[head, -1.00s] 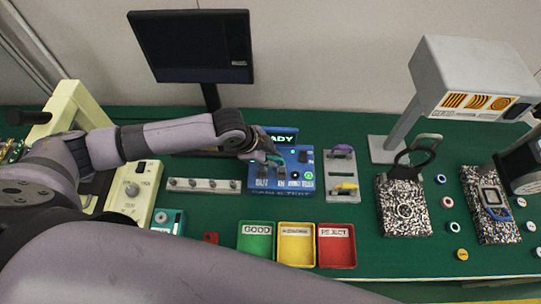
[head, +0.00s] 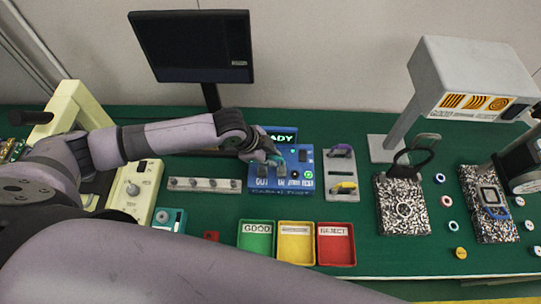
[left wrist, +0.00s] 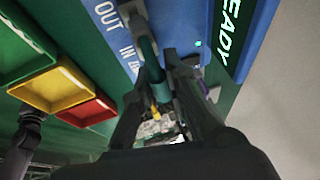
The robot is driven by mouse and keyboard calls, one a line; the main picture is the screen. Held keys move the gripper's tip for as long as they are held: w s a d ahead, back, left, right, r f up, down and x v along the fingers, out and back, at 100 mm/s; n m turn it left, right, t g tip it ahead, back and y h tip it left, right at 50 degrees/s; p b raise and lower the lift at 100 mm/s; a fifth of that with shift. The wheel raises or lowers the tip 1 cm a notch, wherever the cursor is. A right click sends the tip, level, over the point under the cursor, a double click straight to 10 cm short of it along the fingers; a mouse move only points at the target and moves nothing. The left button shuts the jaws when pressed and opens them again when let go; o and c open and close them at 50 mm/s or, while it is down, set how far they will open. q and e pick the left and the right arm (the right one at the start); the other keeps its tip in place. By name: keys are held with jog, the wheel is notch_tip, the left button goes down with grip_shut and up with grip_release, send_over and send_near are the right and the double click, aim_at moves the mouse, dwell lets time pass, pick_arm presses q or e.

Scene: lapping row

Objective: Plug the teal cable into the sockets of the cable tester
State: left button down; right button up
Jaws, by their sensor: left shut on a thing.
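The blue cable tester (head: 262,186) stands on the green bench in the head view, with OUT and IN labels on its top and a lit READY display (head: 284,138) at its back. My left gripper (head: 272,158) is over its left half, shut on the teal cable (head: 275,161). In the left wrist view the teal cable (left wrist: 150,57) runs between the fingers (left wrist: 160,75), close to the tester (left wrist: 180,20) by the OUT and IN labels. Grey plug-like blocks show at both labels; how far they are seated I cannot tell.
Green (head: 242,246), yellow (head: 283,256) and red (head: 352,258) trays stand in front of the tester. A grey rack (head: 341,167) with purple and yellow cables is right of it. A grey strip with knobs (head: 203,184) lies left; a monitor (head: 190,45) stands behind.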

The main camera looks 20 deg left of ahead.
pick_arm(q)
jog(key=shift+f+b, duration=0.65)
jog(key=shift+f, duration=0.5)
jog(key=c, duration=1.5)
grip_release()
jog(key=v, duration=1.2)
jog(key=shift+r, duration=0.1)
jog(key=shift+s, duration=0.1)
